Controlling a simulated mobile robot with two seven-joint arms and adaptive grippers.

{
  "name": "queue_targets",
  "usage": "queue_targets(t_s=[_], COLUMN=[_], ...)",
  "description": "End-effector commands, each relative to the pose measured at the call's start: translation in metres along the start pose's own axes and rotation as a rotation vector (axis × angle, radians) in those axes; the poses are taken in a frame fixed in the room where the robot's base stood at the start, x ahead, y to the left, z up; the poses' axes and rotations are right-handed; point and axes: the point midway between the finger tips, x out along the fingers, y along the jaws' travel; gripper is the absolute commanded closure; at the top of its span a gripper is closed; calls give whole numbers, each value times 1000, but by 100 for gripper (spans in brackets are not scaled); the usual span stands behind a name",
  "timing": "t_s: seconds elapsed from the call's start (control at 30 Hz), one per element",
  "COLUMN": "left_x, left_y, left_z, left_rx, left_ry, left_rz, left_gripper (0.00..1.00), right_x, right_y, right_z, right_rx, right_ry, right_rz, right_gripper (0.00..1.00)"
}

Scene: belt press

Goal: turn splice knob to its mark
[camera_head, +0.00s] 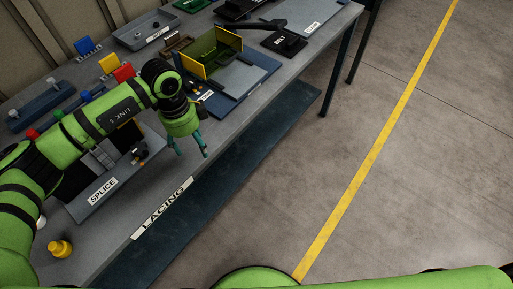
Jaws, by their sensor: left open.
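The splice station, a grey plate (126,178) labelled SPLICE, lies on the near left part of the bench, partly under my left arm. My right gripper is not in view.
A guarded press with yellow frames (221,53) stands on a blue base behind my left gripper. A yellow knob-like piece (60,249) is at the near left. A BELT block (284,41) and a grey tray (144,29) are farther back. The floor at right is clear.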

Motion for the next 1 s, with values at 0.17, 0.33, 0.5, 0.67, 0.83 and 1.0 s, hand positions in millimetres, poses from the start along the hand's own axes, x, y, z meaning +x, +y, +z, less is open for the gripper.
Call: queue_targets(t_s=[0.17,0.33,0.5,0.67,0.83,1.0], left_x=[6,8,5,-2,-10,-15], left_y=[3,6,10,14,16,17], left_z=[-37,-70,-105,-136,-158,-170], left_rx=[79,144,204,251,281,295], left_ry=[135,263,399,524,624,676], left_rz=[-21,-49,-86,-128,-169,-192], left_gripper=[30,30,30,30,30,30], right_x=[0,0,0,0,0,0], right_y=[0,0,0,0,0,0], right_z=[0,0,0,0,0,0], right_rx=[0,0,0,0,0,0], right_ry=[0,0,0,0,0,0], right_rz=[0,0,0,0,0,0], right_gripper=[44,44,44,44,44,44])
